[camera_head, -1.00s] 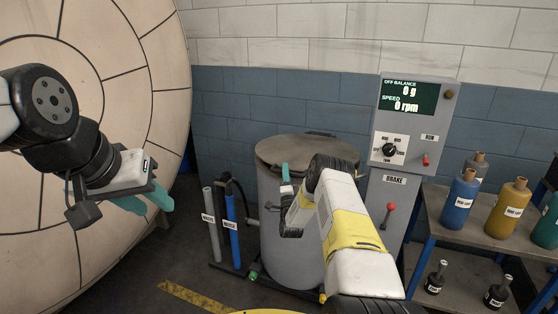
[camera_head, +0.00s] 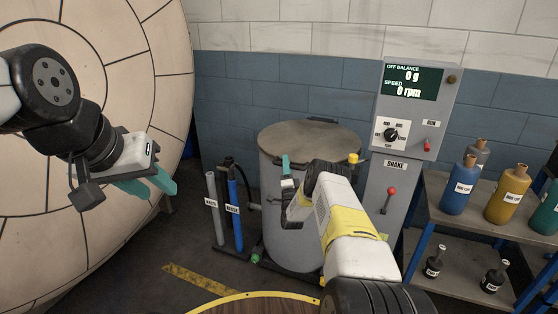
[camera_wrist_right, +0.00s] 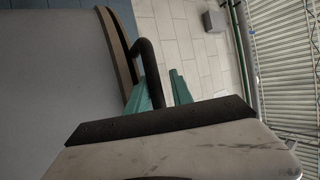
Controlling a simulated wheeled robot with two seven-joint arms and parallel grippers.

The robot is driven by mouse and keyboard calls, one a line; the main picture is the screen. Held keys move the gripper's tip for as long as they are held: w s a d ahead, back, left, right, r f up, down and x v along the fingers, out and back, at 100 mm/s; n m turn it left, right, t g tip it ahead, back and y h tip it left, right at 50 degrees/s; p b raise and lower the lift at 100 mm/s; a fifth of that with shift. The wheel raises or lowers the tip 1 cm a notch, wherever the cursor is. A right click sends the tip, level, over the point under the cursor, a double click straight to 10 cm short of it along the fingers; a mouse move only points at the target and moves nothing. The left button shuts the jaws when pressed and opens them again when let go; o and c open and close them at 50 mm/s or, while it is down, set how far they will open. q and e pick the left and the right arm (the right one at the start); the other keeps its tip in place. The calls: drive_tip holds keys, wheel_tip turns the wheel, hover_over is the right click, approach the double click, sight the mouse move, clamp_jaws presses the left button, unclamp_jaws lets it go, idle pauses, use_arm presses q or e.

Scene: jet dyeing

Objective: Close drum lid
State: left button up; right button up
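The drum (camera_head: 281,215) is a grey upright cylinder in the middle of the head view. Its round brown-grey lid (camera_head: 308,136) lies across the top and looks flat; I cannot tell whether it is fully seated. My right gripper (camera_head: 286,164) is at the lid's left front edge, its fingers partly hidden by my arm. In the right wrist view, its teal fingers (camera_wrist_right: 166,90) stand apart beside a bent black handle (camera_wrist_right: 149,72) that reaches between them. My left gripper (camera_head: 158,187) is open and empty, in front of the big round cream panel.
A control panel (camera_head: 412,100) reading 0 rpm, with a red brake lever (camera_head: 391,192), stands right of the drum. A shelf (camera_head: 465,216) with bottles is further right. Grey and blue pipes (camera_head: 234,214) stand left. A round brown surface with a yellow rim (camera_head: 251,295) is at the bottom.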

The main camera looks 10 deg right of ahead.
drive_tip(key=shift+d+r, duration=0.1)
drive_tip(key=shift+d, duration=0.05)
drive_tip(key=shift+s, duration=0.1)
drive_tip(key=v, duration=0.7)
drive_tip(key=shift+s+f, duration=0.25)
drive_tip(key=shift+f, duration=0.05)
